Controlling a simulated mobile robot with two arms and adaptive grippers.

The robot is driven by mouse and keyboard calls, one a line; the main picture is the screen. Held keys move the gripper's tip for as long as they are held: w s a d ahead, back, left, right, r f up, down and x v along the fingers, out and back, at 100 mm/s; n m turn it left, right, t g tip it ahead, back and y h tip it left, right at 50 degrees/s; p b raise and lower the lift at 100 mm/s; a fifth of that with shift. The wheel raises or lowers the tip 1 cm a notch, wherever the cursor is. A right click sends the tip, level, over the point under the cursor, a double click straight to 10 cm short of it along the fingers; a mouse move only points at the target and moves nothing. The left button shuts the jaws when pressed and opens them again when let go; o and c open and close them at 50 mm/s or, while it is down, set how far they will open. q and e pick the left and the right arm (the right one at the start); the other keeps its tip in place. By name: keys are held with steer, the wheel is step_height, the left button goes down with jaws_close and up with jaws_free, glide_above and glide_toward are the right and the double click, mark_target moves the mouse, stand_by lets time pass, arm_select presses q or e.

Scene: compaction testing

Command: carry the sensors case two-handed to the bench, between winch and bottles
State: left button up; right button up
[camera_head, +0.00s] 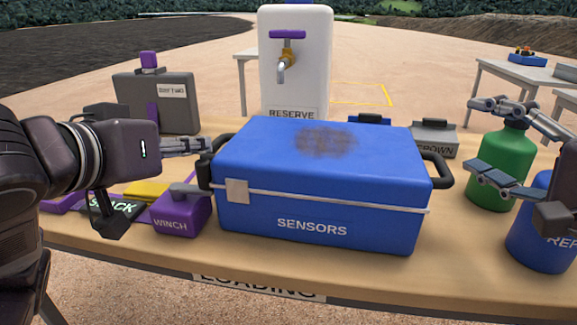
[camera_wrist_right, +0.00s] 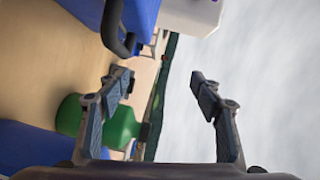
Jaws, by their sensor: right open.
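The blue sensors case (camera_head: 320,190) rests on the bench (camera_head: 350,279), with the winch (camera_head: 178,215) close on its left and the green bottle (camera_head: 497,168) and blue bottle (camera_head: 535,240) on its right. My left gripper (camera_head: 208,146) is at the case's left handle (camera_head: 203,170); its fingers overlap there, so I cannot tell whether they grip it. My right gripper (camera_head: 473,137) is open and empty, right of the right handle (camera_head: 440,170) and apart from it. In the right wrist view, the open fingers (camera_wrist_right: 160,85) show beyond the handle (camera_wrist_right: 113,30), near the green bottle (camera_wrist_right: 112,128).
A white reserve tank (camera_head: 294,75) with a tap stands behind the case. A dark grey case (camera_head: 165,110) is at the back left, and a grey box (camera_head: 433,140) at the back right. Small purple and yellow items lie left of the winch. Another table (camera_head: 515,75) stands far right.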

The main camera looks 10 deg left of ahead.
steer(key=shift+s+d+r, duration=0.3)
steer(key=shift+s+r, duration=0.25)
steer(key=shift+r, duration=0.1)
